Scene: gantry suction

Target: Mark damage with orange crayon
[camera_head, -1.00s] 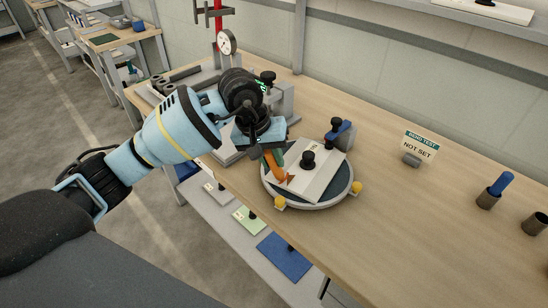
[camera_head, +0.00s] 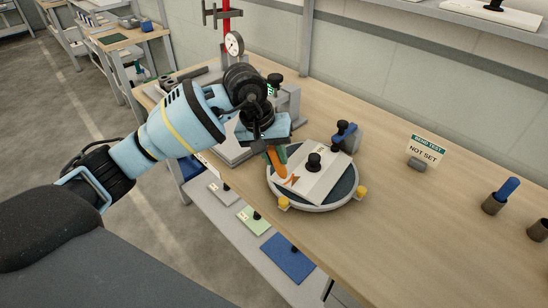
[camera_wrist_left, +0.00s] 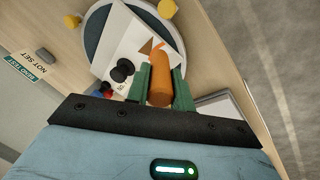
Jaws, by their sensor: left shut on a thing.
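My left gripper (camera_head: 276,155) is shut on the orange crayon (camera_head: 277,164), which points down at the near left part of a white plate (camera_head: 322,183). In the left wrist view the crayon (camera_wrist_left: 159,82) sits between two green fingers. The plate has a black knob (camera_head: 314,162) and lies on a round turntable (camera_head: 320,206) with yellow knobs. An orange-brown mark (camera_head: 291,180) shows on the plate close to the crayon tip. I cannot tell whether the tip touches the plate. My right gripper is not in view.
A blue and grey clamp-like part (camera_head: 346,137) stands behind the turntable. A sign (camera_head: 424,150) reads "BEND TEST NOT SET". A cup holding a blue cylinder (camera_head: 500,196) stands at the right. A dial gauge (camera_head: 234,43) stands behind my arm.

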